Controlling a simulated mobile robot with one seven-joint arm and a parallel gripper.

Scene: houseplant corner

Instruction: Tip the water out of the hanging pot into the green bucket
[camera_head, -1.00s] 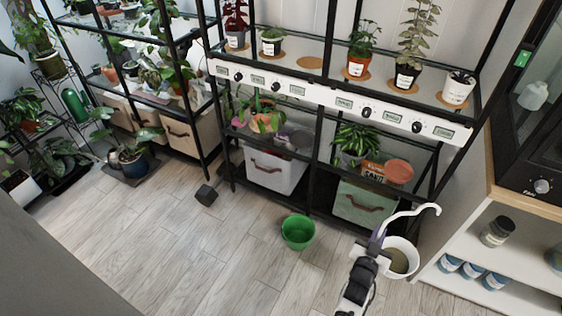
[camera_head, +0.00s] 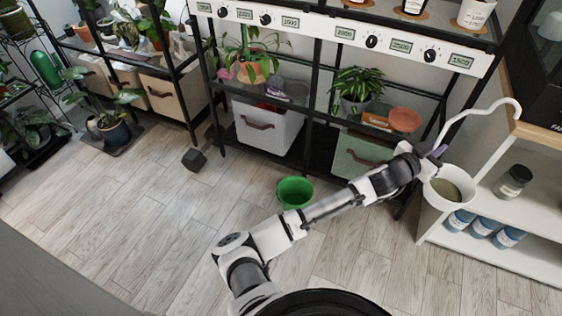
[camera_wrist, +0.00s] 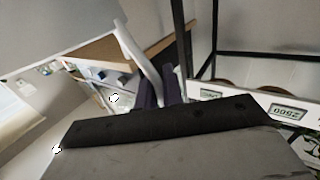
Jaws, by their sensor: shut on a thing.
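The white hanging pot (camera_head: 434,198) has a long curved white hook (camera_head: 482,108) rising from it. It hangs in the air at the right, roughly upright, with grey-brown contents showing inside. My gripper (camera_head: 438,153) is shut on the pot's hanger just above its rim. In the wrist view my purple fingers (camera_wrist: 160,92) close around the white hook (camera_wrist: 138,52), and the pot's bowl is hidden there. The green bucket (camera_head: 295,193) stands upright on the floor left of the pot, apart from it, behind my extended arm.
A white shelf unit (camera_head: 500,262) with jars stands close behind and right of the pot. A black plant rack (camera_head: 310,150) with bins stands behind the bucket. A dark block (camera_head: 194,160) lies on the floor. The wood floor (camera_head: 150,220) at left is clear.

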